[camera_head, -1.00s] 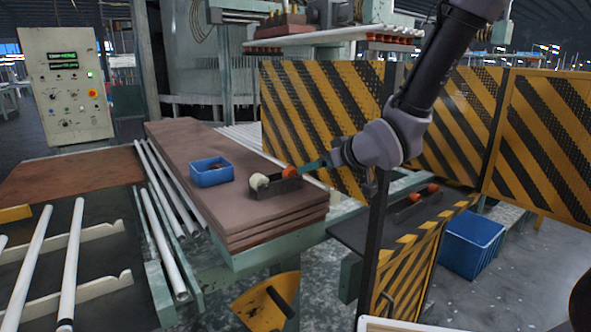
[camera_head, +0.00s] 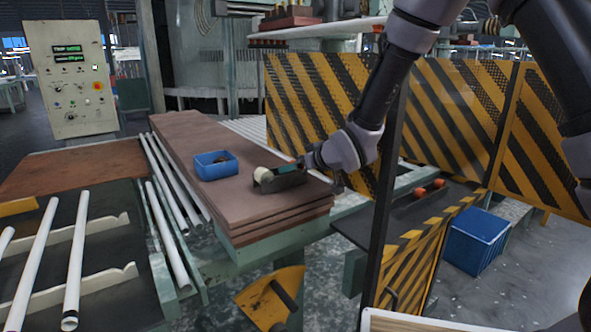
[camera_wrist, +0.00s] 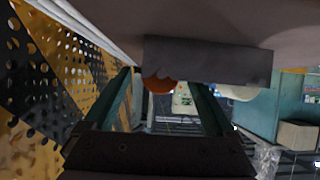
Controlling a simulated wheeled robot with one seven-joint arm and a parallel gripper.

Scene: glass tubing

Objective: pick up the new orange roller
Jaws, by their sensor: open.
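A dark holder (camera_head: 280,182) sits on the stacked brown boards, with a white roller (camera_head: 262,175) at its left end. My gripper (camera_head: 284,168) is at the holder's right part and hides the orange roller there. In the wrist view, this orange roller (camera_wrist: 158,84) shows beyond the open teal fingers of my gripper (camera_wrist: 160,85), in the gap between them. It is partly covered by the holder's grey side (camera_wrist: 208,60). The white roller (camera_wrist: 238,92) lies right of the fingers. Two more orange rollers (camera_head: 420,192) (camera_head: 438,183) rest on the dark shelf at the right.
A blue box (camera_head: 216,166) stands on the brown boards (camera_head: 205,200) left of the holder. A striped yellow-black guard (camera_head: 315,115) stands behind, with a dark post (camera_head: 381,230) in front. White tubes (camera_head: 75,260) lie at the left. A blue crate (camera_head: 474,240) is on the floor.

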